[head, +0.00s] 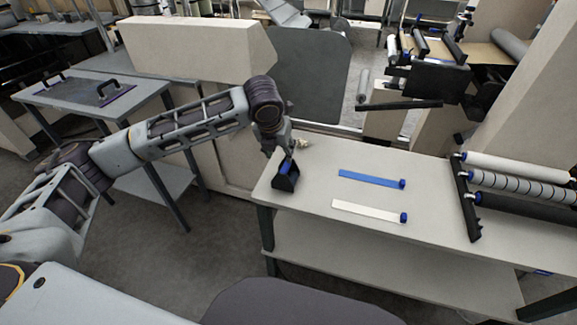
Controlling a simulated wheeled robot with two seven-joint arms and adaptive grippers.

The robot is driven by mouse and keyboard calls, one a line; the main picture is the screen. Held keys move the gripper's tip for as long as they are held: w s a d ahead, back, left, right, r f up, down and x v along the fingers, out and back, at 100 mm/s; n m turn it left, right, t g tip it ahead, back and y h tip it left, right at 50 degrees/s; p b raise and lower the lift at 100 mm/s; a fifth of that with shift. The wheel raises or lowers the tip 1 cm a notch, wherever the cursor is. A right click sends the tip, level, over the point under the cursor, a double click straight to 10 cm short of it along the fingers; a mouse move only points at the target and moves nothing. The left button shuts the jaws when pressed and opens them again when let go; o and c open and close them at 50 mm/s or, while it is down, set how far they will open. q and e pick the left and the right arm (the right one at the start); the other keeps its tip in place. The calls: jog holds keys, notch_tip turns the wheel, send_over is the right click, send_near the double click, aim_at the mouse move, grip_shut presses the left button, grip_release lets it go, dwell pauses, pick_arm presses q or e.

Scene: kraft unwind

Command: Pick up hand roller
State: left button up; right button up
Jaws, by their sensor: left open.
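A small black holder (286,182) with a blue part in it stands at the left end of the pale table. It may be or hold the hand roller, but it is too small to tell. My left gripper (287,154) is open just above and behind this holder, partly overlapping it in the picture. I cannot tell whether they touch. No other roller with a clear handle shows on the table. My right gripper is out of view.
On the table (440,205) lie a blue strip (365,179) and a white strip (362,209), each with a blue end piece. A rack of long rollers (515,185) stands at the right. The table's front middle is clear. A beige cabinet (200,50) stands behind my left arm.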

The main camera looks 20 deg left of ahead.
pick_arm(q)
send_over(285, 166)
jog(key=s, duration=0.2)
notch_tip(285, 166, down, 7)
jog(key=shift+s+r+b, duration=0.15)
jog(key=shift+r+b, duration=0.05)
jog(key=shift+b, duration=0.1)
jog(key=shift+w+f, duration=0.2)
jog(key=shift+f, duration=0.4)
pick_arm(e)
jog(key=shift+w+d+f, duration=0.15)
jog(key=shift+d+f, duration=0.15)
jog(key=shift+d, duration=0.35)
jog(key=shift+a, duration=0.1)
